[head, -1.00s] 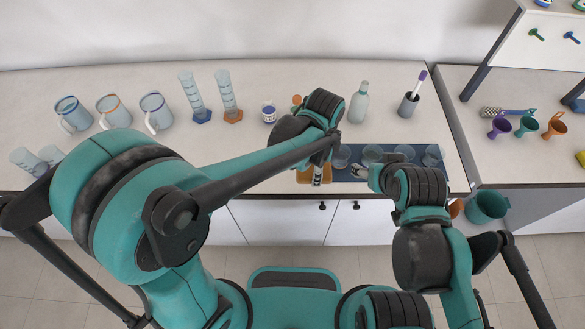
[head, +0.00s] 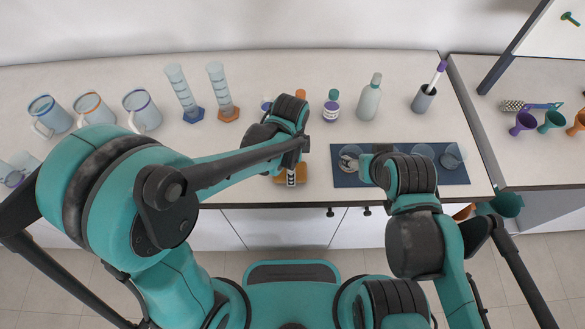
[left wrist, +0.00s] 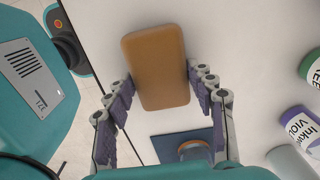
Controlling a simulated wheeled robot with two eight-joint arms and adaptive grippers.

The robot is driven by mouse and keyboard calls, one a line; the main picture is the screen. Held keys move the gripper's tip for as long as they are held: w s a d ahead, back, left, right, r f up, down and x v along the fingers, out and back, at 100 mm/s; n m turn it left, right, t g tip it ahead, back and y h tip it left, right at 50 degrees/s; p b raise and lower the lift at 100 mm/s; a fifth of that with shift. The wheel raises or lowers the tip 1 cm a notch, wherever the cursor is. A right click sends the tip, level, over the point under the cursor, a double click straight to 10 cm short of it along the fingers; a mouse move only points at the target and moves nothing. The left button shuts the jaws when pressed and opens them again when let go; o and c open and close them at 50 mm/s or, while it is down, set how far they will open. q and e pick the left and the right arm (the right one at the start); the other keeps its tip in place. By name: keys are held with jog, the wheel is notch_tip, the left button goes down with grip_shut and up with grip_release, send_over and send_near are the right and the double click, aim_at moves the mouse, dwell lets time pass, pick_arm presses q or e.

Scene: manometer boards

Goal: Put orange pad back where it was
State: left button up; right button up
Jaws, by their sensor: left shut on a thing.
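The orange pad (left wrist: 156,66) is a flat, rounded block. In the left wrist view it sits between the fingers of my left gripper (left wrist: 163,110), which is shut on it. In the head view a strip of the pad (head: 277,180) shows under my left gripper (head: 293,174), near the counter's front edge and left of the dark blue mat (head: 345,179). I cannot tell whether the pad touches the counter. My right gripper (head: 372,167) is over the mat, with its fingers mostly hidden.
Several clear beakers (head: 452,158) stand on the mat. A purple-labelled ink bottle (head: 331,106), a pale bottle (head: 369,98) and a grey cup (head: 423,99) stand behind. Mugs (head: 142,111) and cylinders (head: 220,92) are at the left. Counter between pad and mat is clear.

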pick_arm(q)
jog(key=shift+a+r, duration=0.1)
jog(key=shift+a, duration=0.05)
jog(key=shift+s+a, duration=0.1)
jog(key=shift+f, duration=0.25)
jog(key=o, duration=1.3)
jog(key=shift+r, duration=0.1)
jog(key=shift+r, duration=0.35)
notch_tip(320, 180, up, 12)
jog(key=p, duration=0.4)
jog(key=shift+f, duration=0.15)
